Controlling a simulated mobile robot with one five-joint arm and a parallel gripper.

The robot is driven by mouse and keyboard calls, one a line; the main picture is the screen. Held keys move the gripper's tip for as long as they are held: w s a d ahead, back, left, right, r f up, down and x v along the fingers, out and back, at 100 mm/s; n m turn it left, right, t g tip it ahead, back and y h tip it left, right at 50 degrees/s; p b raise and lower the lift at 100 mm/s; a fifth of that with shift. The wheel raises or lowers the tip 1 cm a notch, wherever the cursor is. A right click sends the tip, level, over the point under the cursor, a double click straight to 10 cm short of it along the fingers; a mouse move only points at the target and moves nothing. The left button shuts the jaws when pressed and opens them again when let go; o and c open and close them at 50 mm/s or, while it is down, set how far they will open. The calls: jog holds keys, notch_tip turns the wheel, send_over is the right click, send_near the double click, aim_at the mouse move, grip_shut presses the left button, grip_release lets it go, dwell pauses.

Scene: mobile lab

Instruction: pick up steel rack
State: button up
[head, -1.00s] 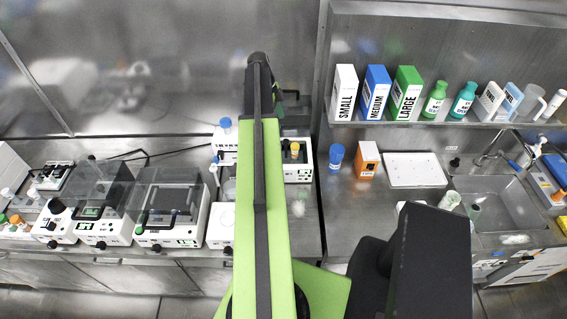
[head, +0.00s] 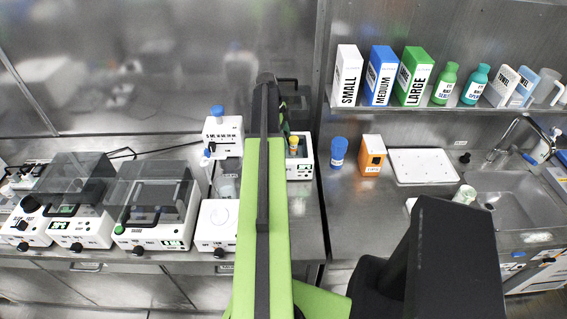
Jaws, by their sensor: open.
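I cannot make out a steel rack in the head view. My green and black arm reaches up the middle of the picture and covers part of the bench. My gripper cannot be made out; the far end of the arm is hidden behind its own upper link. Right behind the arm, a white device (head: 300,165) with a yellow-and-blue-topped item (head: 294,146) is partly covered.
Lidded white devices (head: 155,205) line the left bench. A blue-capped white device (head: 222,137) stands left of the arm. On the right are a blue container (head: 338,153), an orange box (head: 372,155), a white tray (head: 422,166), a sink (head: 510,205) and a shelf (head: 420,109) of boxes and bottles.

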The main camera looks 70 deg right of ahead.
jog(key=shift+b+x, duration=0.3)
jog(key=shift+x, duration=0.6)
jog(key=shift+r, duration=0.15)
jog(key=shift+c, duration=0.4)
grip_shut()
